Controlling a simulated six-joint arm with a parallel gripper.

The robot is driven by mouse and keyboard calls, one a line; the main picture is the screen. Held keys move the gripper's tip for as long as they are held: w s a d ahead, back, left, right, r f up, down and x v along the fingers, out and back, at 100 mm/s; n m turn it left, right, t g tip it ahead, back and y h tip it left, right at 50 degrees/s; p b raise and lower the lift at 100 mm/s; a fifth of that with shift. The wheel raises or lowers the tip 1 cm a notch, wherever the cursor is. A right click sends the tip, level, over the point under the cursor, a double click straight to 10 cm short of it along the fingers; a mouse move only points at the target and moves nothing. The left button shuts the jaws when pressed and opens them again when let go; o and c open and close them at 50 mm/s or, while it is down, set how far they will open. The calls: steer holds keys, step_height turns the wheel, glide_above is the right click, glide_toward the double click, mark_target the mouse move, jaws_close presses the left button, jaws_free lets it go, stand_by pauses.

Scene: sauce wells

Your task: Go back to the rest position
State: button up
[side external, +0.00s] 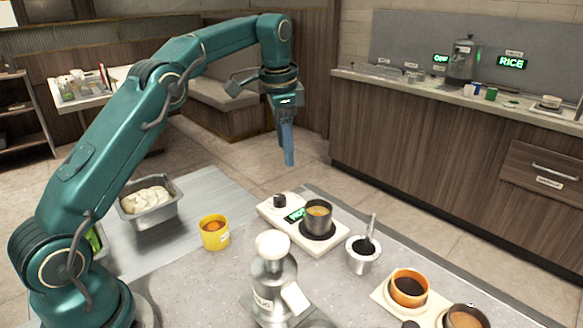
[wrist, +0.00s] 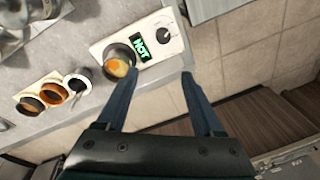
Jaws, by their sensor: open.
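My gripper (side external: 288,145) hangs in the air above and behind the counter, well clear of everything on it. In the wrist view my gripper (wrist: 160,82) shows two blue fingers spread apart with nothing between them. Below it stands a white hot plate (side external: 278,215) with a lit green sign and a black knob. A small dark pot (side external: 318,220) with orange-yellow contents sits on the plate; the pot also shows in the wrist view (wrist: 118,62).
On the counter (side external: 190,290) stand a yellow cup (side external: 215,235), a metal tub of white food (side external: 150,203), a metal dispenser (side external: 272,275), a cup with a utensil (side external: 363,254) and sauce bowls (side external: 408,288). A wooden cabinet (side external: 430,130) stands behind. The air around my gripper is free.

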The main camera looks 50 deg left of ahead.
steer(key=s+d+r+n+t, duration=0.1)
steer(key=s+d+r+t, duration=0.1)
steer(key=s+d+r, duration=0.3)
steer(key=s+d+r+t, duration=0.1)
steer(key=s+d+r, duration=0.1)
steer(key=s+r, duration=0.45)
steer(key=s+d+f+n, duration=0.2)
steer(key=s+f+n, duration=0.2)
steer(key=s+f, duration=0.8)
steer(key=shift+s+d+n+t+h, duration=0.2)
steer(key=shift+d+n+t+h, duration=0.2)
